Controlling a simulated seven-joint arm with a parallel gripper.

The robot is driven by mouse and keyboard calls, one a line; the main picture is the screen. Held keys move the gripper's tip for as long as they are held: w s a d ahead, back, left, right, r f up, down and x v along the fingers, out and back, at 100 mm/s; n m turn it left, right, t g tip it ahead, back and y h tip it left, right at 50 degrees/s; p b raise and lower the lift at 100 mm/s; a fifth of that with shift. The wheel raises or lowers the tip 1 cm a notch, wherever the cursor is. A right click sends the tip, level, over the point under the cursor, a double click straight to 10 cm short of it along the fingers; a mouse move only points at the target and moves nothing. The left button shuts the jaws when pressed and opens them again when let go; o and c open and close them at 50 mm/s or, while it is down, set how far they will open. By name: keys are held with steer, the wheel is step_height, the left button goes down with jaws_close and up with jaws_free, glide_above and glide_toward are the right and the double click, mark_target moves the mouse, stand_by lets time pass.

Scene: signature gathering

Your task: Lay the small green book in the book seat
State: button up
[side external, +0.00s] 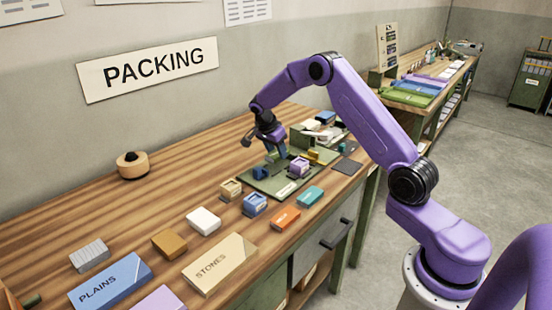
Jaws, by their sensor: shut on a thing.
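My gripper (272,140) is over the back left part of a dark green board (272,187) on the wooden bench. Its fingers point down and are shut on a small green thing (273,155), which looks like the small green book, mostly hidden by the fingers. I cannot tell whether it touches the board. The board carries a blue block (260,172), a purple block (298,168) and yellow upright pieces (318,157). The book seat cannot be told apart clearly at this size; part of the board behind the gripper is hidden.
In front of the board are a wooden block (231,188), a blue block (255,204), an orange piece (285,218) and a teal piece (310,197). Large PLAINS (110,282) and STONES (220,264) books lie nearer. A tray with small items (325,130) stands behind. The bench's back left is mostly clear.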

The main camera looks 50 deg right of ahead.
mark_target(274, 154)
steer(key=shift+f, duration=1.6)
steer(key=shift+f, duration=0.1)
steer(key=o, duration=1)
steer(key=shift+o, duration=0.2)
